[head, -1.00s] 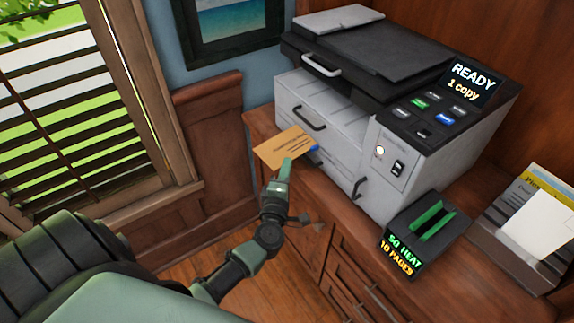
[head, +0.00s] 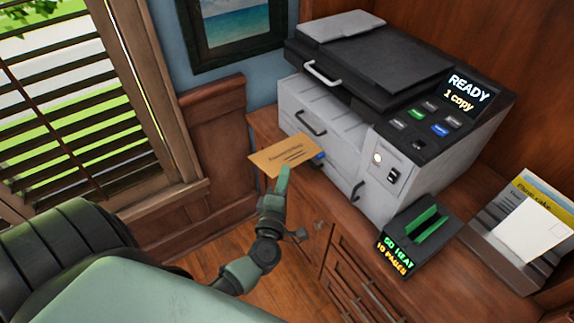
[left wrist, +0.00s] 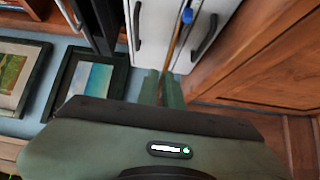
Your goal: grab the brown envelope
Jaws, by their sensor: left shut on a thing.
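The brown envelope (head: 278,156), with dark print on its face, is in front of the grey printer's left side in the head view. My left gripper (head: 284,174) is shut on its near edge, and the fingers overlap it. In the left wrist view the closed fingers (left wrist: 162,86) point at a thin brown edge (left wrist: 178,45), which looks like the envelope seen edge-on. I cannot tell whether the envelope touches the cabinet top. My right gripper is not in view.
The printer (head: 345,140) stands on a wooden cabinet (head: 315,215). A small blue object (head: 319,156) lies right beside the envelope. A black box with a green slot (head: 420,235) and a paper holder (head: 500,250) stand to the right. A window (head: 75,110) is at the left.

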